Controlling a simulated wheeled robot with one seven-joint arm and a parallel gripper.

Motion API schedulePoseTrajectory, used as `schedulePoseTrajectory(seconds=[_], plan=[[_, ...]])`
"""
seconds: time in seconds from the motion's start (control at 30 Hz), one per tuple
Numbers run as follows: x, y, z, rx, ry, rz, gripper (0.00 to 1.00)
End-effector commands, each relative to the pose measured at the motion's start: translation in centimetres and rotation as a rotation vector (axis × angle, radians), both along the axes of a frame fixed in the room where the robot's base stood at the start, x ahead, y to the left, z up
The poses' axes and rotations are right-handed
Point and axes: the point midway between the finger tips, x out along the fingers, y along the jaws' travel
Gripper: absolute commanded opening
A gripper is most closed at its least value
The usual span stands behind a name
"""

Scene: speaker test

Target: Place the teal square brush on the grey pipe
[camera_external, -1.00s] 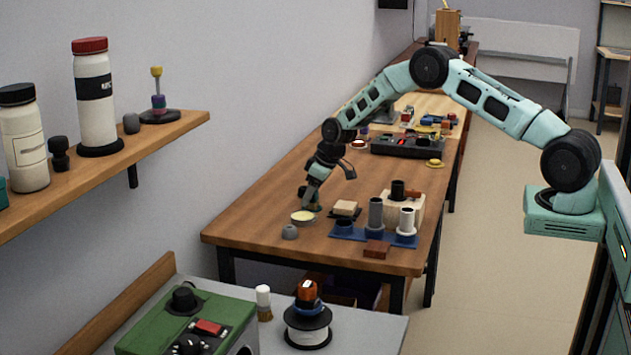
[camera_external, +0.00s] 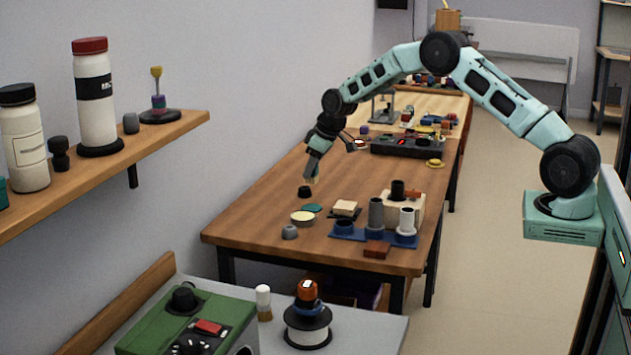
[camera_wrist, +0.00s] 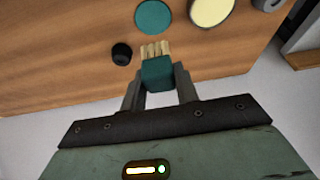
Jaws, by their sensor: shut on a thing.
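My gripper (camera_external: 312,172) is shut on the teal square brush (camera_wrist: 158,73), which sits between its fingers (camera_wrist: 159,88) with its pale bristles pointing away from the palm. In the external view the brush is small and mostly hidden by the fingers, above the wooden table near its wall side. The grey pipe (camera_external: 376,214) stands upright on a blue base (camera_external: 347,235), to the right of and nearer the camera than my gripper. The grey pipe is not clearly seen in the wrist view.
Near the gripper lie a black knob (camera_external: 305,191), a teal disc (camera_external: 312,208), a cream-topped round tin (camera_external: 302,218) and a grey knob (camera_external: 290,232). A black control box (camera_external: 408,145) stands farther back.

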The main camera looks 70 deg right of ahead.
Motion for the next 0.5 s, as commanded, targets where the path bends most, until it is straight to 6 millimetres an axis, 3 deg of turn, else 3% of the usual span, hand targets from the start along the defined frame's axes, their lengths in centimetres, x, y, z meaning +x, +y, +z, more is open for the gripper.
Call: schedulePoseTrajectory(seconds=[0.27, 0.5], plan=[[-1.6, 1.4, 4.0, 0.006, -0.002, 0.002, 0.08], [-7.4, 5.6, 8.3, 0.015, -0.007, 0.006, 0.08]])
